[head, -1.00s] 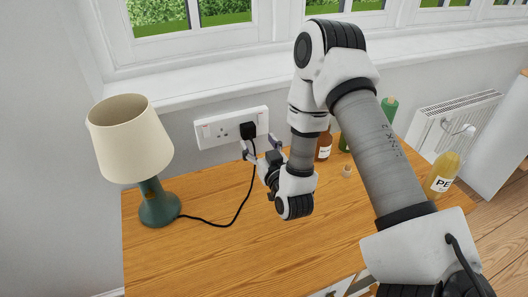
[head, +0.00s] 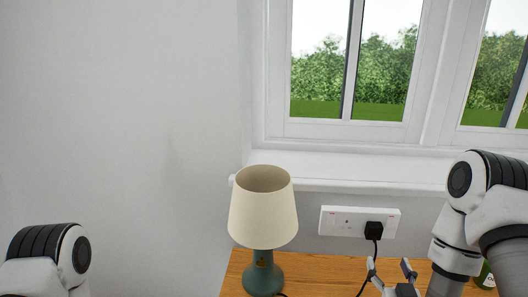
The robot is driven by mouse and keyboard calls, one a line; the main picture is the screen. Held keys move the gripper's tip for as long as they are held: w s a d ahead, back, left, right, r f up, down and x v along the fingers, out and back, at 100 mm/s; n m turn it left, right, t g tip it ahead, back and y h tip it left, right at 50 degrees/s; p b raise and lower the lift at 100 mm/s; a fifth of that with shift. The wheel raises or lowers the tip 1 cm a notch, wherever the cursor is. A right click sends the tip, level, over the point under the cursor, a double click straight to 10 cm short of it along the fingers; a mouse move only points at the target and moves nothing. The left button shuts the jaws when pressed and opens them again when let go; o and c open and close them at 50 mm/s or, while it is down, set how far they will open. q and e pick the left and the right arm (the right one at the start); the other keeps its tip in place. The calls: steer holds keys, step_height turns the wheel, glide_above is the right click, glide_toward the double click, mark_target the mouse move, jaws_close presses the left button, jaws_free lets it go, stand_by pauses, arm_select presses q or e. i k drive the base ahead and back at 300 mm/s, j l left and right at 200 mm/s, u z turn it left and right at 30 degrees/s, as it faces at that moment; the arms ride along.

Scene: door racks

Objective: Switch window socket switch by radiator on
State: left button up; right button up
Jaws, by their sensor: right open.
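The white double wall socket (head: 336,221) is below the window sill, above the wooden top. A black plug (head: 374,231) sits in its right outlet, with a black cord hanging down. Small rocker switches are at the plate's upper part; their on or off position is too small to tell. My right gripper (head: 390,267) is open and empty, just below the socket, its two fingertips pointing up. It looks apart from the plate, and the cord runs by its left finger. The radiator is out of view. My left gripper is out of view; only part of that arm shows.
A table lamp with a cream shade (head: 263,213) and green base (head: 263,277) stands left of the socket on the wooden top (head: 318,270). A green bottle (head: 485,277) is partly hidden behind my right arm. The window sill (head: 350,172) juts out above the socket.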

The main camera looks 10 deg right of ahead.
mark_target(390, 222)
steer(key=k+j, duration=0.2)
steer(key=k, duration=0.3)
steer(key=k+j, duration=0.15)
steer(key=k, duration=0.3)
